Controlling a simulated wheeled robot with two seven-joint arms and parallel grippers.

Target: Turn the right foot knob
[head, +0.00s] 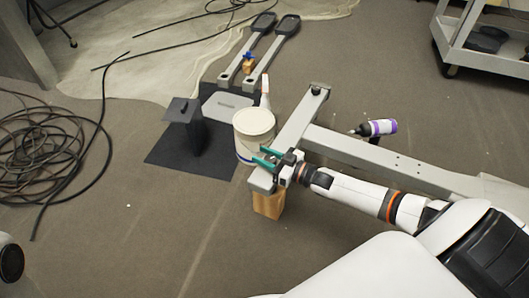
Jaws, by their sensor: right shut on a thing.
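The grey stabilizer crossbar (299,122) of the elliptical frame runs from upper right to lower left in the head view. Its near end (262,182) rests over a wooden block (268,206). My right gripper (267,158), with green fingers, is at this near end, reaching in from the right. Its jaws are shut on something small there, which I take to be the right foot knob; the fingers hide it. A dark cap (317,88) shows at the bar's far end. My left gripper is not in view.
A white bucket (254,135) stands just beyond my right gripper. A long grey beam (370,153) extends right, with a purple-labelled bottle or tool (378,128) behind it. Coiled black cable (45,145) lies left. A cart (480,45) stands upper right. The front floor is clear.

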